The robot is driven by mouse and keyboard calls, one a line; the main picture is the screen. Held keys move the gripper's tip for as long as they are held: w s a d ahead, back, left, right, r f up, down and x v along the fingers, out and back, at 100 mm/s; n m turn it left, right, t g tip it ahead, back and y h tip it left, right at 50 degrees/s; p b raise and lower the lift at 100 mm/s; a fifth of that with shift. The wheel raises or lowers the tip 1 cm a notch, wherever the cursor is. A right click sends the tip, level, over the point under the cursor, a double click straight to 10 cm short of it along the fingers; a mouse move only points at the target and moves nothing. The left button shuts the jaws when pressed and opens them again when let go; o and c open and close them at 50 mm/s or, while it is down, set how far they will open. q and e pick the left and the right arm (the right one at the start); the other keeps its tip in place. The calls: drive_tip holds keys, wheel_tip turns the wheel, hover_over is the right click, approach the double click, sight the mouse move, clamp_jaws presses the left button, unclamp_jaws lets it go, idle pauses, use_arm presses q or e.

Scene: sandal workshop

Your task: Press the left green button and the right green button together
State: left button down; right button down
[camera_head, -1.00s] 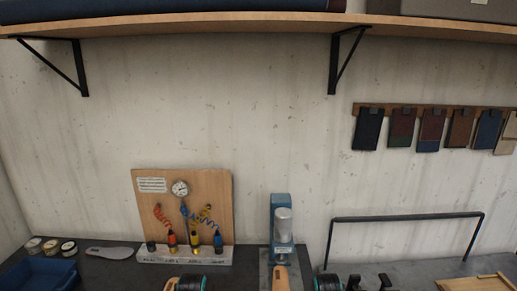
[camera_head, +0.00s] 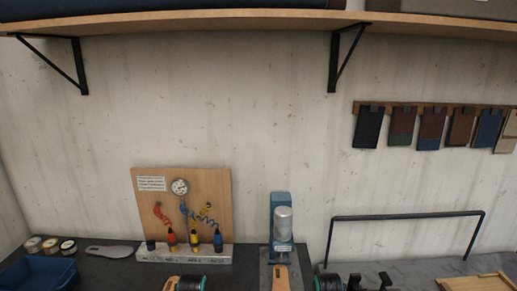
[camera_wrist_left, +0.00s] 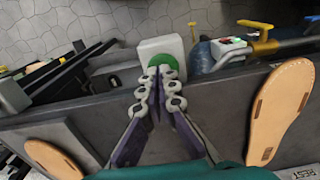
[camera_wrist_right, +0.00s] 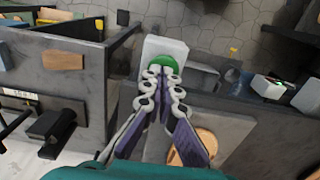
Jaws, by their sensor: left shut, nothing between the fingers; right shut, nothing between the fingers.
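In the left wrist view the left green button (camera_wrist_left: 158,63) sits on a white box (camera_wrist_left: 160,46). My left gripper (camera_wrist_left: 160,84) is shut and empty, with its tips in front of the button's lower edge. In the right wrist view the right green button (camera_wrist_right: 163,64) sits on another white box (camera_wrist_right: 166,48). My right gripper (camera_wrist_right: 163,84) is shut and empty, with its tips over that button's lower edge. I cannot tell whether either gripper touches its button. Neither button shows in the head view, and the fingers do not show there.
A blue press (camera_head: 281,215) stands at the bench's back, right of a wooden board (camera_head: 205,185) with a gauge and coiled hoses. A blue bin (camera_head: 40,273) is at the left. A black rail (camera_head: 405,216) stands at the right. A tan sole (camera_wrist_left: 281,110) lies near my left gripper.

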use_arm(q)
drive_tip(key=shift+f, duration=0.35)
use_arm(e)
drive_tip(key=shift+f, duration=0.3)
use_arm(q)
drive_tip(key=shift+r, duration=0.15)
